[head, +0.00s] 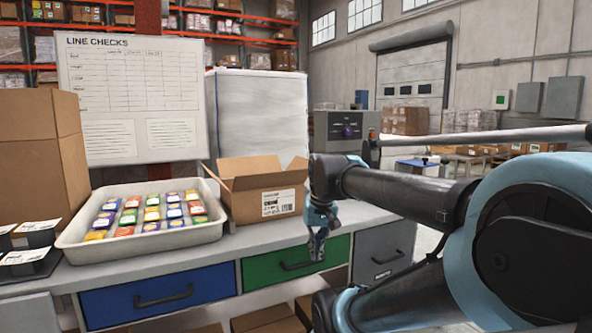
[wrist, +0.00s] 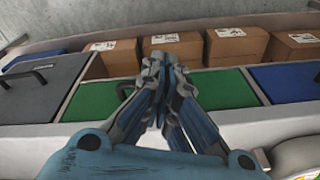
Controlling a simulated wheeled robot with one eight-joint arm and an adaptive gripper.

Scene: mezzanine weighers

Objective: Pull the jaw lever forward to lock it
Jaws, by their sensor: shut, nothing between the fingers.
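No part that I can clearly make out as the jaw lever shows in either view. My gripper (head: 317,257) hangs in front of the bench, by the green drawer (head: 262,266). In the wrist view my gripper (wrist: 162,75) has its fingers together with nothing between them, over the green drawer front (wrist: 225,88). It is well apart from the grey machine.
The bench holds a white tray (head: 75,240) of colourful packets, an open carton (head: 245,200) and a tall carton (head: 32,145). A blue drawer (head: 125,297) and a grey drawer (head: 372,268) flank the green one. A long pale rail (head: 490,136) runs behind my arm.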

